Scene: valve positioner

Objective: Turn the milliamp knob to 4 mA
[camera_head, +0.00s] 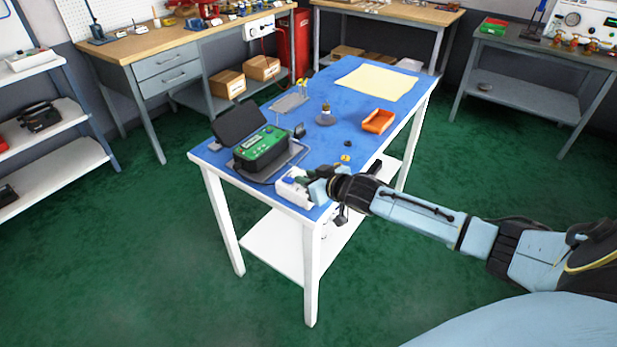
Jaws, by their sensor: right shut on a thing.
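A white box-shaped device (291,192) sits at the near corner of the blue-topped table (335,111). My right gripper (312,177) is over this device, its arm coming in from the right. It is shut on what seems to be the milliamp knob; the fingers hide the knob, so its setting cannot be read. A black case (242,122) with its lid raised holds a green-faced panel (263,141) just left of and behind the device. My left gripper is not in view.
On the table are an orange bin (378,121), a yellow sheet (376,82), a small grey-based part (325,117) and a grey tray (290,102). Small loose parts lie right of the case. Benches (180,50) and shelves stand around. Green floor surrounds the table.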

